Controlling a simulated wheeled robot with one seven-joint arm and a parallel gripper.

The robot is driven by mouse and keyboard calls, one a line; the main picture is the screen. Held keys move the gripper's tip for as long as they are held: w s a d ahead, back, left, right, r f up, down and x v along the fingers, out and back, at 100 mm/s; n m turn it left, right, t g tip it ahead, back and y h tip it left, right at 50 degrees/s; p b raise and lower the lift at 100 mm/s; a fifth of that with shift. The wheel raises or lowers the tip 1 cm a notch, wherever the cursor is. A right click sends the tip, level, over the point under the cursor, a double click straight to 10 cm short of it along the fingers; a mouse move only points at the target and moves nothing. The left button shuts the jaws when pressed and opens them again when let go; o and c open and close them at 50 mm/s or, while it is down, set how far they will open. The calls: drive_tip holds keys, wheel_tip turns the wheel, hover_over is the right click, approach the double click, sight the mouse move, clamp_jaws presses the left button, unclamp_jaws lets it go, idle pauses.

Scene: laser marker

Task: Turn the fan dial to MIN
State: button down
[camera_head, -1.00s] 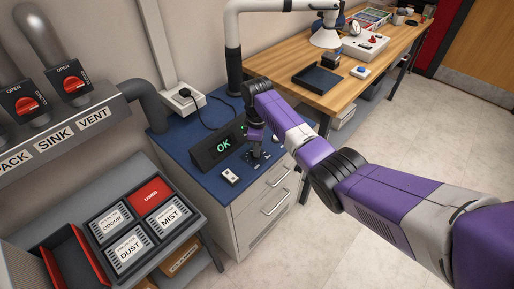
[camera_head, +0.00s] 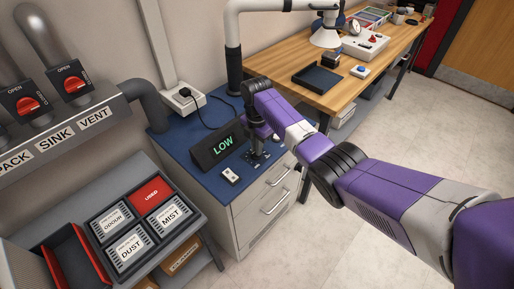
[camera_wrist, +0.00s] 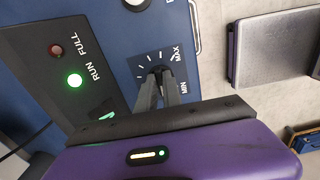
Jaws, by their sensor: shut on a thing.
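The fan dial (camera_wrist: 158,71) sits on a black plate (camera_wrist: 180,53) with tick marks and the words MIN and MAX. My gripper (camera_wrist: 159,82) is shut on the dial, its two dark fingers straddling it and covering most of it. The pointer's exact heading is hidden. In the head view my gripper (camera_head: 257,150) reaches down to the plate on the blue-topped cabinet. A black display box (camera_head: 220,146) beside it reads LOW in green. In the wrist view the box's face (camera_wrist: 75,60) shows a lit green RUN lamp and a dark red FULL lamp.
A small white switch box (camera_head: 230,175) lies in front of the display. A white socket box (camera_head: 184,99) with a cable is behind. A wooden bench (camera_head: 300,60) stands beyond the cabinet. A tray of labelled filter boxes (camera_head: 102,216) is at the lower left.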

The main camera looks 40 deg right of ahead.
drive_tip(key=n, duration=0.4)
drive_tip(key=shift+w+n, duration=0.15)
drive_tip(key=shift+n, duration=0.15)
drive_tip(key=n+b, duration=0.1)
drive_tip(key=n, duration=0.3)
drive_tip(key=shift+a+n, duration=0.1)
drive_tip(key=shift+n, duration=0.2)
drive_tip(key=shift+w, duration=0.1)
drive_tip(key=c, duration=1.5)
unclamp_jaws()
drive_tip(key=shift+r, duration=3.95)
